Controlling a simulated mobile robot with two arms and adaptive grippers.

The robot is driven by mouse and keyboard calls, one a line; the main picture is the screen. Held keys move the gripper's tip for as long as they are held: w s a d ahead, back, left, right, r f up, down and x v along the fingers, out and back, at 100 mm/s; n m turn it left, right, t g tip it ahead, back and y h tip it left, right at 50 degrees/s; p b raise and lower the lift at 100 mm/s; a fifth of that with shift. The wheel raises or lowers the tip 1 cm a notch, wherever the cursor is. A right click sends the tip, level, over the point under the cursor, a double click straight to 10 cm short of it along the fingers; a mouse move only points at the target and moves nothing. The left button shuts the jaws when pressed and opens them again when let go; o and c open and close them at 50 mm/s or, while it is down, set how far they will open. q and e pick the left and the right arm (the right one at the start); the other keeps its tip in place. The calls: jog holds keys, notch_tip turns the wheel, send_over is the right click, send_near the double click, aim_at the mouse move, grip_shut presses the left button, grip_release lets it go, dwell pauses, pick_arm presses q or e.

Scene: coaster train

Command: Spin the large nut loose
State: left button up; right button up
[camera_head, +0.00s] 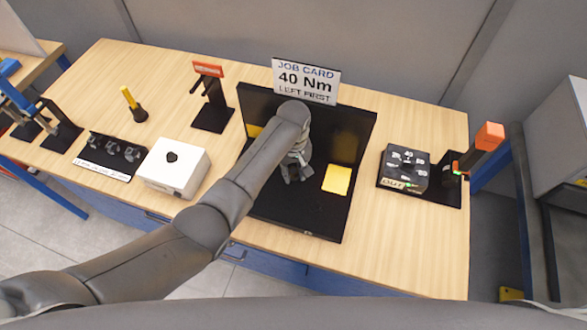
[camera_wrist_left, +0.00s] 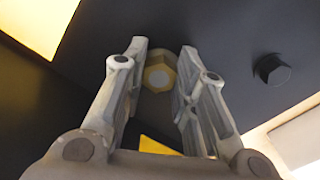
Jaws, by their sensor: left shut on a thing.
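The large nut (camera_wrist_left: 158,76) shows in the left wrist view as a pale round piece with a yellowish hexagonal face, on a dark panel. My left gripper (camera_head: 297,172) is at the black fixture (camera_head: 290,220) in the middle of the table. In the left wrist view its two fingers stand on either side of the nut, shut on it. A black hexagonal piece (camera_wrist_left: 271,69) sits on the panel to the right, apart from the fingers. In the head view my left arm and gripper hide the nut. My right gripper is not in view.
A job card (camera_head: 306,82) reading 40 Nm, left first, stands behind the fixture. A white box (camera_head: 174,167), a socket tray (camera_head: 108,157) and a yellow-handled tool (camera_head: 133,104) are left. A dial box (camera_head: 404,168) and orange-handled tool (camera_head: 484,145) are right. The front right tabletop is clear.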

aim_at(294, 172)
pick_arm(q)
jog(key=shift+s+f, duration=0.1)
jog(key=o, duration=1)
jog(key=shift+r, duration=0.2)
notch_tip(294, 172, up, 12)
jog(key=shift+f, duration=0.15)
